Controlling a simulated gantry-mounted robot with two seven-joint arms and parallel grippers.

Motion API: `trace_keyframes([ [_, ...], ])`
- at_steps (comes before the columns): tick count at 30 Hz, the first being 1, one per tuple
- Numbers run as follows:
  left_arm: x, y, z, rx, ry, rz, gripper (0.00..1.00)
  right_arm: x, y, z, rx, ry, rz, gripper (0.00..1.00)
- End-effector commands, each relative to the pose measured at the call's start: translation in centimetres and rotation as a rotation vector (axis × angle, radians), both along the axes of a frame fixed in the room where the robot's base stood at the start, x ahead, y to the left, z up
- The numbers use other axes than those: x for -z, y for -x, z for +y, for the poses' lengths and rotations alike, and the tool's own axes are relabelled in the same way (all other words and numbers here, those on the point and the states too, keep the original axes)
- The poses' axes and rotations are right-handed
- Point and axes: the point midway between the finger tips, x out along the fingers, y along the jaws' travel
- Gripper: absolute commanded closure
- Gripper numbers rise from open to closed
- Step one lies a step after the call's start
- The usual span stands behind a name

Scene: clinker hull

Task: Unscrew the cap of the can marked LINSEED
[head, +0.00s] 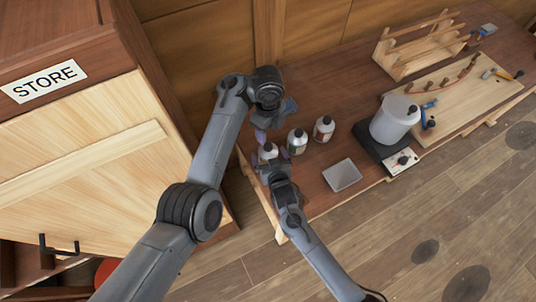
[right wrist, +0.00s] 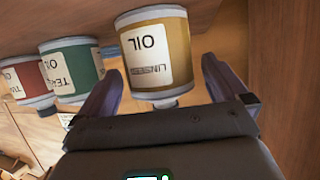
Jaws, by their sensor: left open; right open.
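The LINSEED can (head: 268,153) stands at the left end of the bench, its dark cap on top. In the right wrist view, which looks upside down, it is a yellow can (right wrist: 170,38) labelled LINSEED OIL. My right gripper (head: 271,157) is open with its fingers on either side of the can's body; the right wrist view shows both fingers beside it, and contact is unclear. My left gripper (head: 264,132) is above and just behind the can in the head view. Its jaws are largely hidden by its own wrist.
A green-labelled can (head: 297,142) and a red-labelled can (head: 323,129) stand close by to the right. A grey tray (head: 342,175) lies in front. A pale pot (head: 394,119) on a dark base and a wooden rack (head: 415,50) are farther right. The STORE cabinet (head: 80,120) is at left.

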Motion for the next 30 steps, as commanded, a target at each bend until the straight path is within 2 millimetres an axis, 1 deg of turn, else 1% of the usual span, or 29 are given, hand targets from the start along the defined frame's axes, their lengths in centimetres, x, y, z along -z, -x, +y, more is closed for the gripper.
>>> trace_keyframes([
  [1, 0.0, 0.0, 0.0, 0.000, 0.000, 0.000, 0.43, 0.1, -0.5, 0.2, 0.000, 0.000, 0.000, 0.00],
  [6, 0.0, 0.0, 0.0, 0.000, 0.000, 0.000, 0.43, 0.6, -1.6, 0.4, 0.001, -0.001, 0.000, 0.00],
  [11, 0.0, 0.0, 0.0, -0.001, 0.000, 0.000, 0.43, 0.8, -1.9, 0.5, 0.001, -0.001, 0.000, 0.00],
  [19, 0.0, 0.0, 0.0, -0.001, 0.000, 0.000, 0.43, 0.8, -1.9, 0.5, 0.000, -0.001, 0.001, 0.00],
  [30, 0.0, 0.0, 0.0, -0.001, 0.000, 0.000, 0.43, 0.8, -1.9, 0.5, 0.000, -0.001, 0.001, 0.57],
])
